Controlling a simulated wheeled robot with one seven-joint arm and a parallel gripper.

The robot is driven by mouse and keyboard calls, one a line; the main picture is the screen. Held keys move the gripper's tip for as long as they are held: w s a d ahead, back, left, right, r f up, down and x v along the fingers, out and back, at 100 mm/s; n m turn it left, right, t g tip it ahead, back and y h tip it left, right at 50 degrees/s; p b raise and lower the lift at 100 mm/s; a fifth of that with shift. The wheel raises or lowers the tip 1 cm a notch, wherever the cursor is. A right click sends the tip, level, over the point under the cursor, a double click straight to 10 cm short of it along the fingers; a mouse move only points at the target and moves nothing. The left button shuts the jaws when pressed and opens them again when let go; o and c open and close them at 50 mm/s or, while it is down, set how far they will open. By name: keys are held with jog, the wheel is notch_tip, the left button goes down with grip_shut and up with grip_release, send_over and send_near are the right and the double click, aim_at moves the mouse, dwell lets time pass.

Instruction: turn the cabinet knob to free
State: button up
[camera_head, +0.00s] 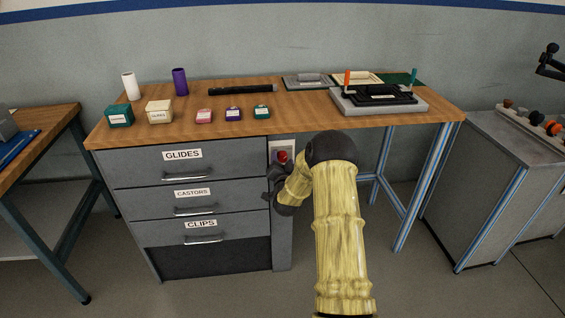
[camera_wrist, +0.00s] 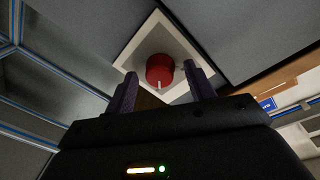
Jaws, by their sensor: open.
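The red cabinet knob (camera_head: 282,157) sits on a pale square plate (camera_head: 290,147) at the top right of the drawer cabinet. In the wrist view the knob (camera_wrist: 160,70) shows as a red round cap with a small pale mark at its lower edge, on its white-edged plate (camera_wrist: 137,48). My gripper (camera_wrist: 160,92) is open, its two dark fingers apart below and to either side of the knob. The knob appears just beyond the fingertips; I cannot tell whether either finger touches it. In the head view my gripper (camera_head: 272,186) is partly hidden by my arm, just below the knob.
The cabinet has drawers labelled GLIDES (camera_head: 183,155), CASTORS (camera_head: 193,192) and CLIPS (camera_head: 200,225). The wooden bench top (camera_head: 250,118) overhangs above, carrying small boxes and a black fixture (camera_head: 378,96). A blue-edged table leg (camera_head: 425,185) stands to the right.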

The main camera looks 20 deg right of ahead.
jog(key=shift+c, duration=0.4)
jog(key=c, duration=0.9)
jog(key=shift+f+n+b, duration=0.1)
jog(key=shift+n+b, duration=0.2)
jog(key=shift+n, duration=0.1)
jog(key=n+b, duration=0.2)
jog(key=n, duration=0.2)
jog(key=shift+f+b, duration=0.15)
jog(key=shift+b, duration=0.25)
jog(key=n+b, duration=0.2)
jog(key=n, duration=0.3)
jog(key=shift+t+b, duration=0.3)
jog(key=shift+t, duration=0.1)
jog(key=n+b, duration=0.2)
jog(key=n, duration=0.2)
jog(key=shift+n+y, duration=0.3)
jog(key=shift+n, duration=0.1)
jog(key=shift+d+n+t+y+b, duration=0.1)
jog(key=shift+n+t+y+b, duration=0.2)
jog(key=shift+n+b, duration=1.25)
jog(key=shift+n+p, duration=0.7)
jog(key=shift+n, duration=0.05)
